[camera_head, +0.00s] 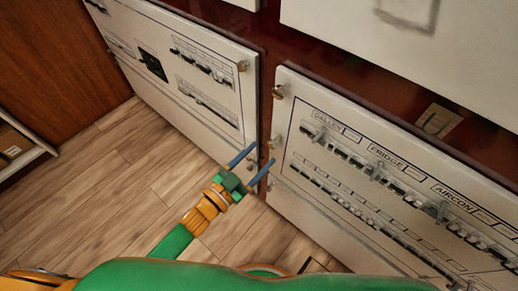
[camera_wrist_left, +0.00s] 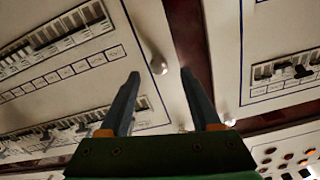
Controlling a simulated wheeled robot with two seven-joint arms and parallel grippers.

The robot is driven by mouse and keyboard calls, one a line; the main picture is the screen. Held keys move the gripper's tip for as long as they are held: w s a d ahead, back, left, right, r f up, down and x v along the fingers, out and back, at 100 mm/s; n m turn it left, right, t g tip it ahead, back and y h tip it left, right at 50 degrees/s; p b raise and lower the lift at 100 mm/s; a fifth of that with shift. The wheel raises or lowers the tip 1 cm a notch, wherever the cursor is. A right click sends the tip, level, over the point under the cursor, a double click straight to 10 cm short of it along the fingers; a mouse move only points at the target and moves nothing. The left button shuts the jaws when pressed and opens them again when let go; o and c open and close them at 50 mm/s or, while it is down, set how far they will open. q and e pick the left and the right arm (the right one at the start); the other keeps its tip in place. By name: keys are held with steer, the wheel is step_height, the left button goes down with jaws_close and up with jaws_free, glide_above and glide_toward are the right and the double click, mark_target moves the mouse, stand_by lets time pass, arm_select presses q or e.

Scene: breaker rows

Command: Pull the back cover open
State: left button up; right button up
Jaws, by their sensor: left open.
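Two white breaker covers stand side by side, a left one (camera_head: 190,80) and a right one (camera_head: 400,190) lettered GALLEY, FRIDGE and AIRCON. A dark red frame strip lies between them, and I cannot tell which is the back cover. Both look shut. My left gripper (camera_head: 262,153) is open, its two dark fingers apart beside the facing edges of the covers, near their lower corners. In the left wrist view a round metal knob (camera_wrist_left: 158,65) on a cover's edge shows between and beyond the fingertips (camera_wrist_left: 161,73). No contact is visible. My right gripper is out of view.
More small knobs sit on the cover edges, such as an upper one (camera_head: 278,91) on the right cover. Another white panel (camera_head: 365,25) is at the top. The wooden floor (camera_head: 100,180) is clear at left. A white shelf (camera_head: 20,145) stands at the left edge.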

mark_target(271, 146)
arm_select(q)
steer(key=x, duration=0.5)
steer(key=shift+w+d+b, duration=0.25)
steer(key=shift+d+b, duration=0.1)
steer(key=shift+b, duration=0.05)
jaws_close()
stand_by(0.9)
